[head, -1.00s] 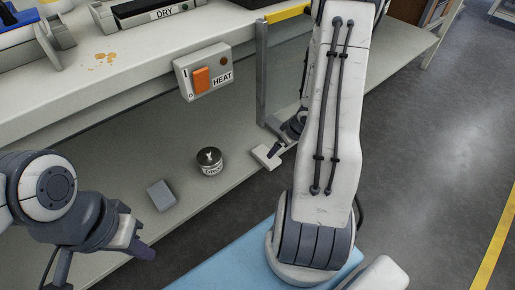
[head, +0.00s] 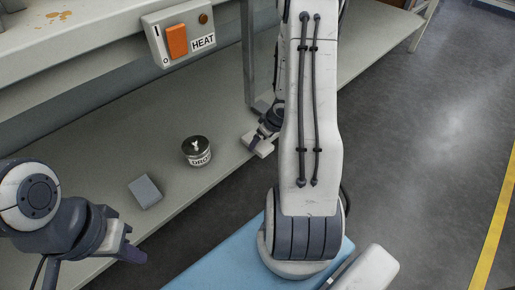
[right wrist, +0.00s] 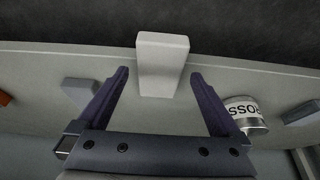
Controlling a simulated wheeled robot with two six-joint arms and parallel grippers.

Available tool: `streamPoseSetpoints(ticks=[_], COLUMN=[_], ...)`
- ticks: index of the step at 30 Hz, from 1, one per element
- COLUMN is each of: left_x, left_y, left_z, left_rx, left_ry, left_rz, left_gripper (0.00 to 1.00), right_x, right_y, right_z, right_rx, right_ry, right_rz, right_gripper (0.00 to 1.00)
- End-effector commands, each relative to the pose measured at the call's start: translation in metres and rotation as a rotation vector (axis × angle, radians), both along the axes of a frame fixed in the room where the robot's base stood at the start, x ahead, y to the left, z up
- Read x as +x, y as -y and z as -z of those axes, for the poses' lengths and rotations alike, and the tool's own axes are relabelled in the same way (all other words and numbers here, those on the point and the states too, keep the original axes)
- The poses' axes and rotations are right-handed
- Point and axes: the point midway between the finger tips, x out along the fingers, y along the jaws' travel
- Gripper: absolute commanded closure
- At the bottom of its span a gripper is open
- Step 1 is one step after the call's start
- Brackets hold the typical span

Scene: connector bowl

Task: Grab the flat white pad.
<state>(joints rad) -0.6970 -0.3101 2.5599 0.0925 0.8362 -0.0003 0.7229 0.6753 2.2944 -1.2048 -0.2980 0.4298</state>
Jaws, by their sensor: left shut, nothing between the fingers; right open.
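The flat white pad (head: 257,146) lies on the lower shelf near its front edge, right of the round labelled tin (head: 197,152). In the right wrist view the pad (right wrist: 162,62) is a pale block ahead, centred between the fingertips. My right gripper (right wrist: 159,78) is open, with a finger on either side of the pad's line and a gap to each. In the head view my right gripper (head: 268,137) is at the pad, partly hidden by my arm. My left gripper (head: 135,253) is shut and empty, low at the left, away from the pad.
A grey block (head: 145,191) lies left of the tin. A HEAT switch box (head: 178,35) with an orange rocker hangs above the shelf. A grey upright post (head: 247,60) stands behind the pad. The tin (right wrist: 246,116) is close to one finger in the right wrist view.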

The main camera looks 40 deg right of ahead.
Motion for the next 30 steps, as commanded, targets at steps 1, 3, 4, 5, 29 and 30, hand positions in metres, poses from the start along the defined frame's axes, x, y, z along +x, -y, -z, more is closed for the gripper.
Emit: streamPoseSetpoints(ticks=[1, 3, 4, 5, 29, 30], left_x=[0.0000, 0.0000, 0.0000, 0.0000, 0.0000, 0.0000], left_y=[-0.0001, 0.0000, -0.0001, 0.0000, 0.0000, 0.0000], left_z=[0.0135, 0.0183, 0.0193, 0.0197, 0.0134, 0.0110], left_rx=[0.000, 0.000, 0.000, 0.000, 0.000, 0.000], left_ry=[0.000, 0.000, 0.000, 0.000, 0.000, 0.000], left_rz=[0.000, 0.000, 0.000, 0.000, 0.000, 0.000], left_gripper=[1.00, 1.00, 1.00, 1.00, 1.00, 1.00], right_x=[0.0032, 0.0061, 0.0070, 0.0077, 0.0078, 0.0078], right_y=[-0.0004, -0.0009, -0.0008, -0.0008, -0.0004, -0.0004], right_z=[0.0141, 0.0201, 0.0212, 0.0217, 0.0155, 0.0133], right_rx=[-0.001, 0.001, 0.001, 0.000, 0.000, 0.000], right_ry=[0.000, 0.000, 0.000, 0.000, 0.000, 0.000], right_rz=[-0.002, -0.001, -0.001, -0.001, 0.000, 0.000], right_gripper=[0.00, 0.00, 0.00, 0.00, 0.80, 0.80])
